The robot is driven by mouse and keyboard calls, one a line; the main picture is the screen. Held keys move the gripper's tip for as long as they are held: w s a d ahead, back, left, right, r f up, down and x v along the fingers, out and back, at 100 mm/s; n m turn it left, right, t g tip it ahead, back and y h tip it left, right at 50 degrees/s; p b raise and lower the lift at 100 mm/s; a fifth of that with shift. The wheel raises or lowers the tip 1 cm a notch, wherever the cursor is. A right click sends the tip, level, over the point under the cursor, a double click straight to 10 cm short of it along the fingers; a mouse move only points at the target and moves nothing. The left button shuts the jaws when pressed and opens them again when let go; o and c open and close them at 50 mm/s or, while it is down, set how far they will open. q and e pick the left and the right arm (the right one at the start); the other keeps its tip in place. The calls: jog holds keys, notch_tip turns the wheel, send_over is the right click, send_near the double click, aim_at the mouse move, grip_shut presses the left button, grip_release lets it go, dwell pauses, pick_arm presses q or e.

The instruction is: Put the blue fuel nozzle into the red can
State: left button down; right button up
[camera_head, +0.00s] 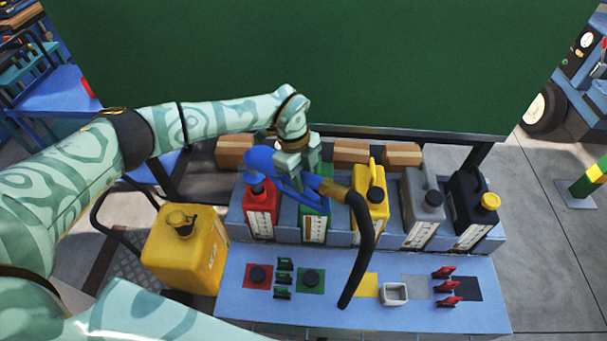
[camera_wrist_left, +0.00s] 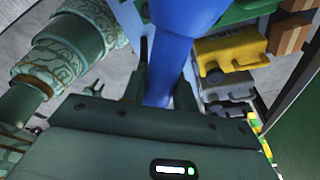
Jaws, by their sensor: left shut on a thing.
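The blue fuel nozzle (camera_head: 262,160) is held in my left gripper (camera_head: 298,172), which is shut on it above the red and green cans. The nozzle's blue body also fills the upper middle of the left wrist view (camera_wrist_left: 178,50). Its spout end is at the left, at or just above the top of the red can (camera_head: 262,216); I cannot tell if the tip is inside the opening. A brass fitting (camera_head: 334,190) joins the nozzle to a black hose (camera_head: 361,245), which hangs down to the bench. My right gripper is not in view.
Green (camera_head: 314,224), yellow (camera_head: 370,216), grey (camera_head: 422,208) and black (camera_head: 470,212) cans stand in the row. A large yellow jerrycan (camera_head: 187,250) is at the left. Black caps lie on the red and green squares. Cardboard boxes (camera_head: 351,152) sit behind.

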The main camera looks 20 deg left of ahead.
pick_arm(q)
jog(key=shift+f, duration=0.65)
jog(key=shift+f+b, duration=0.1)
jog(key=shift+b, duration=0.25)
jog(key=shift+a+b+x, duration=0.2)
jog(key=shift+b+x, duration=0.35)
jog(key=shift+x, duration=0.55)
jog(key=shift+a+b+x, duration=0.2)
jog(key=shift+b+x, duration=0.35)
jog(key=shift+x, duration=0.55)
jog(key=c, duration=1)
grip_release()
jog(key=shift+w, duration=0.15)
jog(key=shift+f, duration=0.1)
jog(key=p+v, duration=0.1)
jog(key=v, duration=1.5)
jog(key=shift+a, duration=0.1)
